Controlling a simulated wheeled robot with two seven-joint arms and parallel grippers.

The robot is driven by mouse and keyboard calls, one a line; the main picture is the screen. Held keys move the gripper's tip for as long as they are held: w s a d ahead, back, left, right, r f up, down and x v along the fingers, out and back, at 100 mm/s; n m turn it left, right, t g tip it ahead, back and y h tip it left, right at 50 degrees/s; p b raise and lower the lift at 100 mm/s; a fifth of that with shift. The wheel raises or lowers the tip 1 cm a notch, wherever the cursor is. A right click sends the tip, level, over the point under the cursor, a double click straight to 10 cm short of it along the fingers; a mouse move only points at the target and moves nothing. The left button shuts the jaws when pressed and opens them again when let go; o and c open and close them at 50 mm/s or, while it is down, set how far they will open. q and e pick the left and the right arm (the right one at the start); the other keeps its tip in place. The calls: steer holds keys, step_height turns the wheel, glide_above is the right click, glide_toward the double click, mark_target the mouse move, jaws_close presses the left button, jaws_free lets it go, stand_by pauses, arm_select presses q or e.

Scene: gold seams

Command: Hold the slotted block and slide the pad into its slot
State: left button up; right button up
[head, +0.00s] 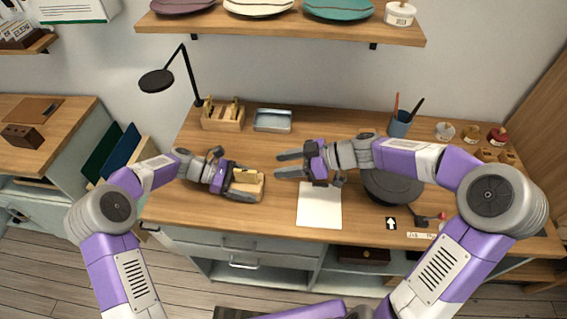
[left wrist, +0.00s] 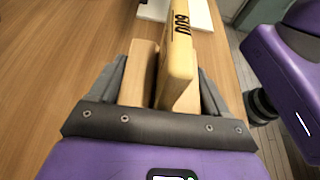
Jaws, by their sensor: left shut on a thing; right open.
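My left gripper (head: 245,187) is shut on the light wooden slotted block (head: 250,178) at the left middle of the table. In the left wrist view the block (left wrist: 140,75) sits between the fingers, with a narrow dark gap running lengthwise. The taller, yellower right part (left wrist: 181,60) carries dark lettering like "600"; I cannot tell whether it is a side of the block or a separate piece. My right gripper (head: 282,165) is open and empty, to the right of the block and apart from it. I cannot make out the pad for sure.
A white sheet (head: 320,207) lies in front of my right gripper. A wooden holder (head: 223,119) and a grey tray (head: 272,121) stand behind. A dark round plate (head: 392,188) lies under my right arm. A blue cup (head: 400,124) and several jars stand back right.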

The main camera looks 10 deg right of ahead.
arm_select(q)
steer(key=o, duration=1.1)
steer(key=shift+o, duration=0.2)
steer(key=shift+a, duration=0.1)
steer(key=v, duration=1.1)
steer(key=shift+w+a+r, duration=0.1)
steer(key=shift+a+r, duration=0.05)
steer(key=shift+a, duration=0.25)
